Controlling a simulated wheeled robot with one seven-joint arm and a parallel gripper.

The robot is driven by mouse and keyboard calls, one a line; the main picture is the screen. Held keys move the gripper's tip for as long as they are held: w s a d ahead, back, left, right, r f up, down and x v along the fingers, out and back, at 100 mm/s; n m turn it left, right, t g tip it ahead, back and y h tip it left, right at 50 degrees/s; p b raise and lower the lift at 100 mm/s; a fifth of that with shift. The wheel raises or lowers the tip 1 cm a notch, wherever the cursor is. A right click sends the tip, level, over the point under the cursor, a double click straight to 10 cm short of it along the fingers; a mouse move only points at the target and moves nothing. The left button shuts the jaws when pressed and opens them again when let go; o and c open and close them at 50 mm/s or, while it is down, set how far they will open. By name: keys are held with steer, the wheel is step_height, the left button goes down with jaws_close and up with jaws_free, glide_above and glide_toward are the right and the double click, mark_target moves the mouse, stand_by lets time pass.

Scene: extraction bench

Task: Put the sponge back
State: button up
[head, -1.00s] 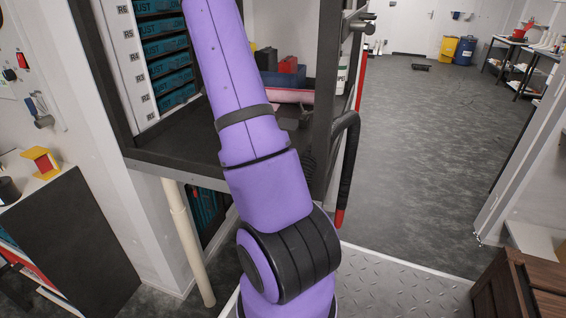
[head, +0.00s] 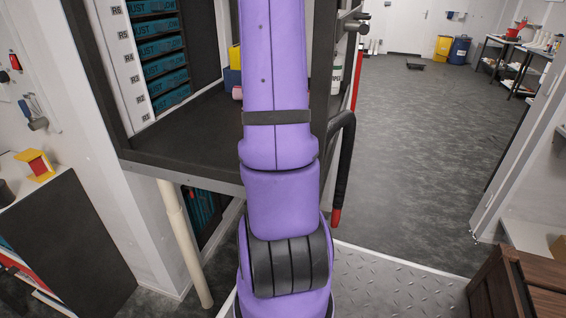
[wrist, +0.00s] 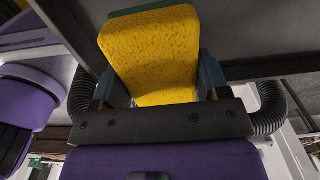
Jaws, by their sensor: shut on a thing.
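The sponge (wrist: 152,42) is a yellow, porous block with a teal layer along its top edge. In the wrist view it sits between the two fingers of my gripper (wrist: 162,82), which is shut on it from both sides. A dark grey surface shows above and behind the sponge in this view. In the head view my own purple arm hides the gripper and whatever it holds. The sponge's place cannot be made out.
A dark bench shelf (head: 195,125) lies behind my arm, with a rack of teal boxes (head: 160,62) at its left. Small yellow, blue and pink things show beside my arm. A black hose (head: 343,165) hangs at the right. The grey floor (head: 425,125) beyond is open.

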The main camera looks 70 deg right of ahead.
steer(key=shift+f, duration=4.8)
steer(key=shift+f, duration=0.15)
steer(key=o, duration=0.9)
